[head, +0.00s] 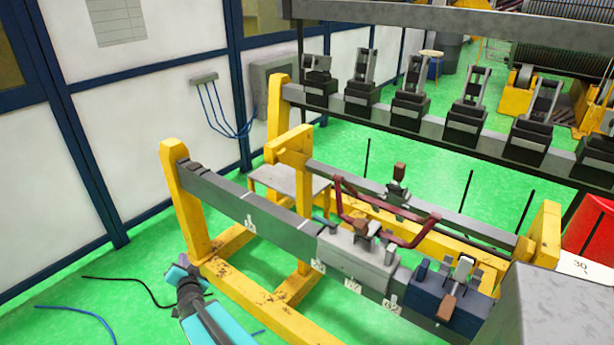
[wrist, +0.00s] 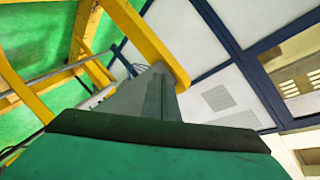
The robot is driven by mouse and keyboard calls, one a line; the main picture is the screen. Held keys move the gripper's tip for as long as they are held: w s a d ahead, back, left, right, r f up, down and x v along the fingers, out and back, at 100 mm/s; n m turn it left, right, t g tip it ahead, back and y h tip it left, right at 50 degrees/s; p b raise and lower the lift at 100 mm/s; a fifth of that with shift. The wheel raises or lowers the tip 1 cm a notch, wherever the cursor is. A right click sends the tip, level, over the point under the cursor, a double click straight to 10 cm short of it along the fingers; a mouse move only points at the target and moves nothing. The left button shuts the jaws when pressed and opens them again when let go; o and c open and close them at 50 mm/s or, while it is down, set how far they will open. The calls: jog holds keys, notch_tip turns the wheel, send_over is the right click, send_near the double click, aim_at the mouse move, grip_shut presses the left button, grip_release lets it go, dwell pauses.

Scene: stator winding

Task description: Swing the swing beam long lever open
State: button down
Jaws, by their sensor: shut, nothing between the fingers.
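A long grey beam (head: 250,209) runs from a yellow post (head: 184,195) at left down to the lower right in the head view. It carries a grey block (head: 357,262) and a dark blue block (head: 440,290) with a brown-handled lever (head: 450,302). A dark red bent bar (head: 410,242) spans above the grey block. I cannot tell which part is the named long lever. My gripper (head: 184,270) is low at the left, apart from the beam in the picture, shut and empty. Its fingers are small and unclear there. The yellow post (wrist: 160,45) also shows in the wrist view.
A yellow frame (head: 245,290) stands on the green floor (head: 150,285) beside my arm. Loose cables (head: 125,284) lie at left. A second beam with several black clamps (head: 410,85) stands behind. White wall panels (head: 120,130) line the left. A red object (head: 592,230) is at right.

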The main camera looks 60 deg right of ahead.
jog(key=s+d+r+m+g+h, duration=0.9)
jog(key=s+d+r+m, duration=0.4)
jog(key=s+d+r, duration=0.4)
jog(key=s+d+r+m+g+y, duration=0.1)
jog(key=s+r+m+g+y, duration=0.1)
jog(key=s+m+g, duration=0.6)
jog(key=s+d+r+m+g+y+b, duration=0.1)
jog(key=s+m+g, duration=0.7)
jog(key=s, duration=0.9)
jog(key=shift+r+g+y+b, duration=0.3)
jog(key=shift+r+g+y, duration=0.2)
jog(key=shift+r+g, duration=0.45)
jog(key=shift+s+d, duration=0.1)
jog(key=shift+s, duration=0.05)
